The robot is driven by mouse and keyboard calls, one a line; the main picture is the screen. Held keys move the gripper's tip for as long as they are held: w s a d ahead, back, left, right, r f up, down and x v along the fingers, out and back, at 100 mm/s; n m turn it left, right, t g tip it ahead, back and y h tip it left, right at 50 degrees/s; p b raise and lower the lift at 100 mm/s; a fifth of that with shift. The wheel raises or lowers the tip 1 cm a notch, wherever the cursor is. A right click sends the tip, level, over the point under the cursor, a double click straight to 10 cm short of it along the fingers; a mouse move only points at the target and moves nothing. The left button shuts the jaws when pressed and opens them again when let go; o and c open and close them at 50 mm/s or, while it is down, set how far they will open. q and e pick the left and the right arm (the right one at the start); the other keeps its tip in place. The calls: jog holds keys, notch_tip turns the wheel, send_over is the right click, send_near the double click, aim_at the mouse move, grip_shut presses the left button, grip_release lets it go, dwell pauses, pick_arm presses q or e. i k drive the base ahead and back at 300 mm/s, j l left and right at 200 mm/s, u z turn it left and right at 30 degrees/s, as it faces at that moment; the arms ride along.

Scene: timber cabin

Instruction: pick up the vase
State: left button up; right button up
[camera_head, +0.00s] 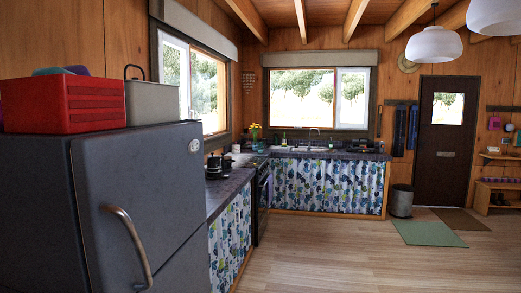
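Yellow flowers with green leaves (255,127) stand in the far left corner of the kitchen, on the counter near the window. The vase (255,145) under them is very small in the view, and its shape is hard to make out. It is across the room, well beyond the fridge. Neither of my grippers shows in the head view.
A dark fridge (140,190) stands close at left, with a red crate (65,103) and a grey container (152,103) on top. A counter (230,190) with a stove (262,205) runs behind it to the sink counter (320,155). A bin (401,201) stands by the door. The wooden floor (370,260) is open at centre and right.

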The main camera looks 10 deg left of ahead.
aim_at(259, 142)
jog(key=i+l, duration=0.1)
jog(key=i, duration=3.15)
jog(key=i+l, duration=0.15)
jog(key=i, duration=1.5)
jog(key=i+l, duration=0.1)
jog(key=i, duration=1.5)
jog(key=i+l, duration=0.1)
jog(key=i, duration=1.55)
jog(key=u, duration=1.45)
jog(key=i+l, duration=0.15)
jog(key=i, duration=0.3)
jog(key=i+l, duration=0.2)
jog(key=i, duration=0.25)
jog(key=i+l, duration=0.15)
jog(key=i, duration=0.3)
jog(key=i+l, duration=0.15)
jog(key=i, duration=0.35)
jog(key=u, duration=0.05)
